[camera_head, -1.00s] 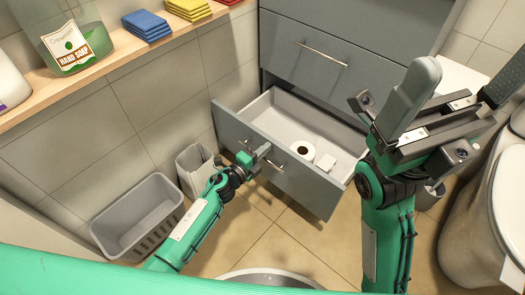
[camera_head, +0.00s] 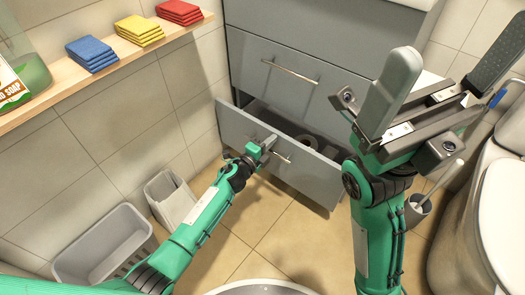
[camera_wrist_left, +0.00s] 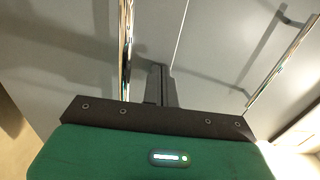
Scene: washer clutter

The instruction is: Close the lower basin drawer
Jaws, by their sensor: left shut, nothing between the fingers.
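The lower basin drawer (camera_head: 310,174) is a grey drawer partly pulled out from under the basin cabinet, with a narrow opening behind its front. Its chrome bar handle (camera_head: 282,157) also shows in the left wrist view (camera_wrist_left: 126,45). My left gripper (camera_head: 268,143) is shut and empty, at the drawer front beside the handle. In the left wrist view its fingertips (camera_wrist_left: 157,72) point at the grey front and look close to it; I cannot tell if they touch. My right gripper (camera_head: 445,85) is open and empty, raised right of the drawer. The drawer's contents are mostly hidden.
The upper drawer (camera_head: 270,50) is closed above. A grey basket (camera_head: 105,250) and a small bin (camera_head: 170,197) stand left. A wooden shelf (camera_head: 110,75) holds colored cloths and soap. The toilet (camera_head: 480,215) and a brush holder (camera_head: 418,210) are right.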

